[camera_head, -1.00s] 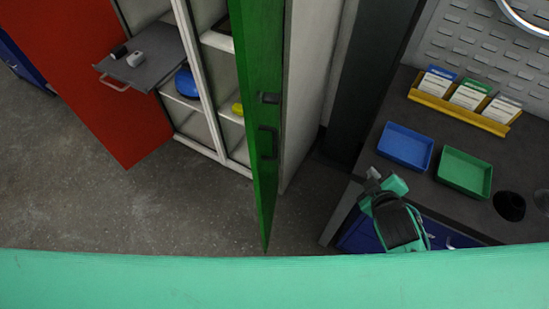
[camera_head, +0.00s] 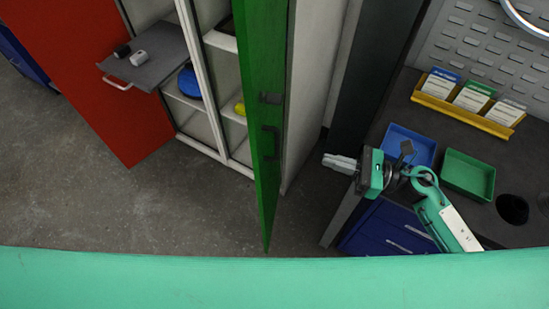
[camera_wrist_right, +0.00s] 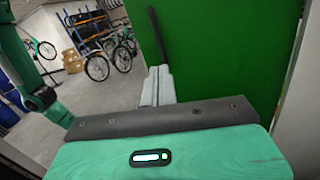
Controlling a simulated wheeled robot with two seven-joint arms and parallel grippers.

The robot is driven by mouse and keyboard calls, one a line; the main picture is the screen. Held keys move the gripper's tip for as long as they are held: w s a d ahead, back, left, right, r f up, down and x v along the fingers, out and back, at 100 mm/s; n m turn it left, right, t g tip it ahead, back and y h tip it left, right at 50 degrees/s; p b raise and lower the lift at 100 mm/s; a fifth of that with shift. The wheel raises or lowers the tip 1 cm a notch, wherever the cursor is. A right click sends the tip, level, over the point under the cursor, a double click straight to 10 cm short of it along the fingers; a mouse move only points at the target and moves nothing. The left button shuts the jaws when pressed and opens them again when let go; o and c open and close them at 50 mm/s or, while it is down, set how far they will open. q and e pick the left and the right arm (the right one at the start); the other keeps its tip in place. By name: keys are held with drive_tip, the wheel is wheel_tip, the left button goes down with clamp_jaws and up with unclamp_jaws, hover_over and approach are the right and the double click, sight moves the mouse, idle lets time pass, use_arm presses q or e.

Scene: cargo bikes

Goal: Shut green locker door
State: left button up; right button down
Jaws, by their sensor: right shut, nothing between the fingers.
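The green locker door (camera_head: 262,110) stands open, swung out toward me, with a dark handle (camera_head: 271,142) on its right-hand face. The locker (camera_head: 227,90) behind it is open and shows shelves. My right gripper (camera_head: 328,160) is shut and empty, to the right of the door and apart from it, pointing left toward it. In the right wrist view the shut fingers (camera_wrist_right: 157,85) are in front of the green door (camera_wrist_right: 220,50), and a dark bar shows on the door above them. My left gripper is not in view.
A red door (camera_head: 85,80) stands open at the left, with a grey pull-out shelf (camera_head: 155,70) beside it. At the right, a dark workbench (camera_head: 400,105) holds a blue tray (camera_head: 410,143), a green tray (camera_head: 467,174) and a yellow card holder (camera_head: 465,108). The floor left of the green door is clear.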

drive_tip(key=s+f+n+g, duration=0.1)
drive_tip(key=n+g, duration=0.1)
drive_tip(key=p, duration=0.7)
approach(261, 159)
drive_tip(key=a, duration=0.4)
drive_tip(key=w+a+r, duration=0.1)
drive_tip(key=a, duration=0.1)
drive_tip(key=shift+a+f, duration=0.1)
drive_tip(key=shift+a, duration=0.3)
